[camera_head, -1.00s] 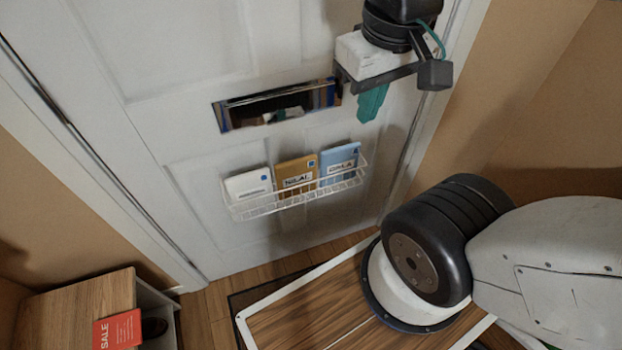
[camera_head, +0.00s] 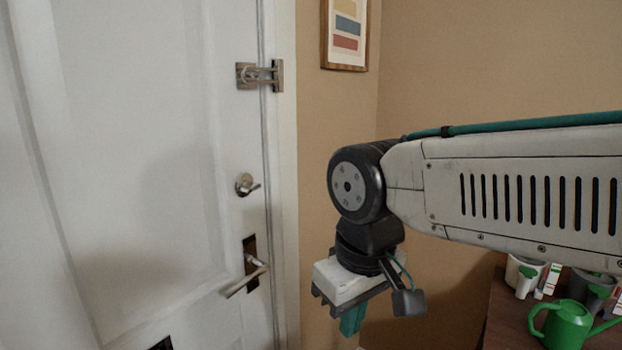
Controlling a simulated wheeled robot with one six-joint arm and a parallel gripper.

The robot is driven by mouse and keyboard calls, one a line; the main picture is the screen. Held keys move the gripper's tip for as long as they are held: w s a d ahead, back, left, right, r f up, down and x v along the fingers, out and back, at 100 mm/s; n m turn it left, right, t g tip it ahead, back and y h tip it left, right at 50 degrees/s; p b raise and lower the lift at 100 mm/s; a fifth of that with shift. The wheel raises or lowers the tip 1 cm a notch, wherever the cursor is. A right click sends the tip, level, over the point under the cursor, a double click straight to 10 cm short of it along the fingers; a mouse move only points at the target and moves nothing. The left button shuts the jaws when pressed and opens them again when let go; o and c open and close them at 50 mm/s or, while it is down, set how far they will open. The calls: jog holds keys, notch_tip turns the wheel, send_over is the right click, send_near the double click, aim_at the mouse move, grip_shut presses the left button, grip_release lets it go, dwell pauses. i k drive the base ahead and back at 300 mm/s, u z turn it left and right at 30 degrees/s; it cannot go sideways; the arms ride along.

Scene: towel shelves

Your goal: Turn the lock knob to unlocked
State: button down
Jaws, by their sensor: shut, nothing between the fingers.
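The lock knob (camera_head: 246,185) is a small metal thumb-turn on a round plate, on the white door (camera_head: 150,150) near its right edge. Its lever points to the right and slightly up. My gripper (camera_head: 351,322) hangs downward to the right of the door, in front of the tan wall, with teal fingers together and nothing held. It is lower than the knob in the picture and apart from it.
A door handle (camera_head: 246,281) sits below the knob and a swing-bar latch (camera_head: 260,75) above it. A framed picture (camera_head: 345,35) hangs on the wall. At lower right a dark table (camera_head: 507,325) holds a green watering can (camera_head: 566,325) and pots.

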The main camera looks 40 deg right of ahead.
aim_at(248, 187)
jog(key=z, duration=0.05)
jog(key=k, duration=0.7)
jog(key=z, duration=0.9)
jog(key=i, duration=0.45)
jog(key=z, duration=0.05)
